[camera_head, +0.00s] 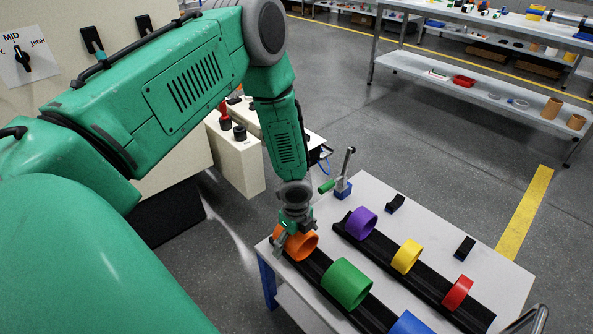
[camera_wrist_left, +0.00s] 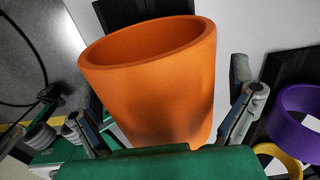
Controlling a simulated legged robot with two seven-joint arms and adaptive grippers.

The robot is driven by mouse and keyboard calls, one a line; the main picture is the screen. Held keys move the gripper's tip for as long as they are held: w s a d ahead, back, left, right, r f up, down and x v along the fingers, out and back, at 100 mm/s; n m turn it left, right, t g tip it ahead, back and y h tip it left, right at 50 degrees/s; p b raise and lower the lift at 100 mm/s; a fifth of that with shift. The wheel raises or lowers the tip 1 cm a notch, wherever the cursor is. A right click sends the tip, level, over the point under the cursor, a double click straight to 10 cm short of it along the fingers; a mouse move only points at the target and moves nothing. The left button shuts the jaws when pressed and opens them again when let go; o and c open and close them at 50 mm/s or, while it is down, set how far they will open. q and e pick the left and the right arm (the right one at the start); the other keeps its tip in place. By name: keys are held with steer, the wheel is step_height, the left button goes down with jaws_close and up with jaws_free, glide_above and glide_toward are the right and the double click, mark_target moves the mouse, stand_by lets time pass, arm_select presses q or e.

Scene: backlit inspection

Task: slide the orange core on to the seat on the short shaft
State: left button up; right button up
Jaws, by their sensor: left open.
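The orange core (camera_head: 303,246) is a hollow cylinder lying at the far left end of the near black rail (camera_head: 372,310) on the white table. It fills the middle of the left wrist view (camera_wrist_left: 150,85), with its open rim facing up in that picture. My left gripper (camera_head: 292,232) is right over the core, with its fingers open. In the left wrist view one finger stands on each side of the core; whether they touch it I cannot tell. I cannot make out the short shaft or its seat. My right gripper is not in view.
A green core (camera_head: 347,285) and a blue one (camera_head: 410,323) share the near rail. Purple (camera_head: 361,223), yellow (camera_head: 406,257) and red (camera_head: 458,292) cores lie on the far rail.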

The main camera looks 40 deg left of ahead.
arm_select(q)
steer(key=shift+a, duration=0.15)
steer(key=shift+c, duration=0.8)
steer(key=c, duration=1.1)
steer(key=shift+r, duration=0.2)
step_height(320, 180, up, 10)
steer(key=p, duration=0.4)
steer(key=shift+f, duration=0.1)
steer(key=shift+o, duration=1)
steer(key=shift+c, duration=1.2)
